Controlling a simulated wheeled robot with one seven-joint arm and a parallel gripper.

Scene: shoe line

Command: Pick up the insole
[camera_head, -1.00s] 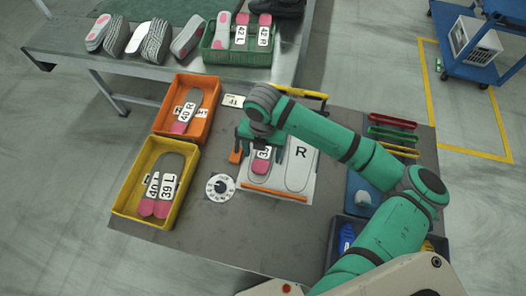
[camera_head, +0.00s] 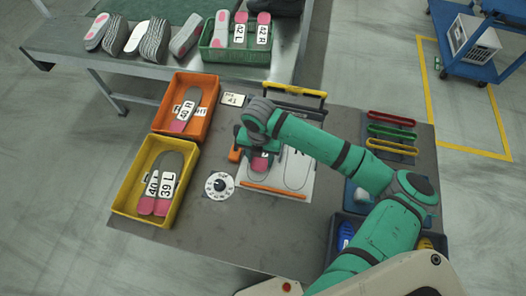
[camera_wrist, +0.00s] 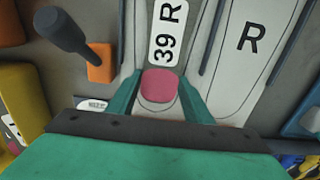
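The insole (camera_wrist: 165,28), grey with a pink heel and a "39 R" label, lies on the left half of the white fitting board (camera_head: 306,178). In the head view only its pink heel (camera_head: 259,165) shows clearly, below my gripper (camera_head: 260,152). In the wrist view my gripper (camera_wrist: 161,88) is open, one green finger on each side of the insole near the heel, with a gap on both sides. The right half of the board carries an empty outline marked "R" (camera_wrist: 250,37). The insole's toe end is out of the wrist view.
A yellow bin (camera_head: 119,200) and an orange bin (camera_head: 157,120) with insoles stand left of the board. A numbered dial (camera_head: 219,186) and an orange clamp block (camera_wrist: 101,64) with a dark handle sit close by. Coloured trays (camera_head: 391,134) lie at right. The front table area is clear.

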